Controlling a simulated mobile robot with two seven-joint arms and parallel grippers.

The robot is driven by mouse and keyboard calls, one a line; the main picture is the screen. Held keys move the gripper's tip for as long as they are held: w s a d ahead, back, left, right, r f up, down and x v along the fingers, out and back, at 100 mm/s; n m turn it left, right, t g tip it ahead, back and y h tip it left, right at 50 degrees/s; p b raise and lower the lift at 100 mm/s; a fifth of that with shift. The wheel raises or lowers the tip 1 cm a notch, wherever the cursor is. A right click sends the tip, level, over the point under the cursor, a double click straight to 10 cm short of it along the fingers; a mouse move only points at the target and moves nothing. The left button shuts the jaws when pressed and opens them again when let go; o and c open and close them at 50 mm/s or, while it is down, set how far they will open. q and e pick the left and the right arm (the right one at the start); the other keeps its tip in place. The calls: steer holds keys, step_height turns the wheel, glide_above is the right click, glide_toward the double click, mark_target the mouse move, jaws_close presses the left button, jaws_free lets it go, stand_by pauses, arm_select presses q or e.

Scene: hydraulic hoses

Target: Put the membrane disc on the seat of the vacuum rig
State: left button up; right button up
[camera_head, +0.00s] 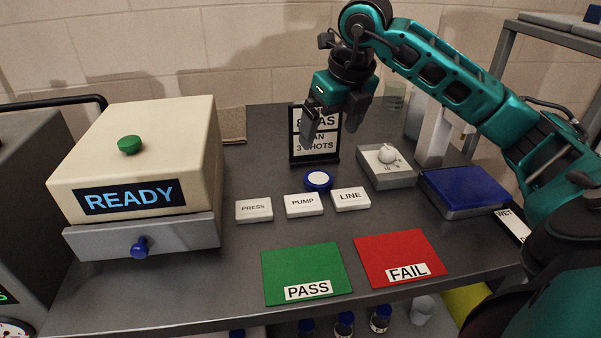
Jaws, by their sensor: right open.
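A small round disc with a white top and blue rim (318,180) lies on the grey table behind the PUMP and LINE blocks; I cannot tell whether it is the membrane disc. My right gripper (333,122) is open and empty, pointing down in front of the black-framed sign, above the table. My left gripper is not in view.
A cream machine reading READY (131,196) stands at left. White PRESS (254,211), PUMP (304,204) and LINE (351,199) blocks lie mid-table. Green PASS (305,268) and red FAIL (400,252) mats lie in front. A blue-topped tray (465,187) sits at right.

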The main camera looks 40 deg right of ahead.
glide_above(319, 178)
steer(key=s, duration=0.2)
steer(key=f, duration=0.6)
steer(key=shift+a+f+b, duration=0.25)
steer(key=shift+f+b, duration=0.05)
steer(key=shift+b, duration=0.1)
steer(key=shift+w+f, duration=0.15)
steer(key=shift+f, duration=0.35)
steer(key=x, duration=0.5)
steer(key=shift+s+d+f, duration=0.1)
steer(key=shift+s, duration=0.15)
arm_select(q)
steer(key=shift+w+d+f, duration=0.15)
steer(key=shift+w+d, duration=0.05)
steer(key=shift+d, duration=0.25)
arm_select(e)
steer(key=shift+c, duration=0.2)
steer(key=c, duration=1.2)
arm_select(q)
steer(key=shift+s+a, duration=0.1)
arm_select(e)
steer(key=shift+o, duration=0.2)
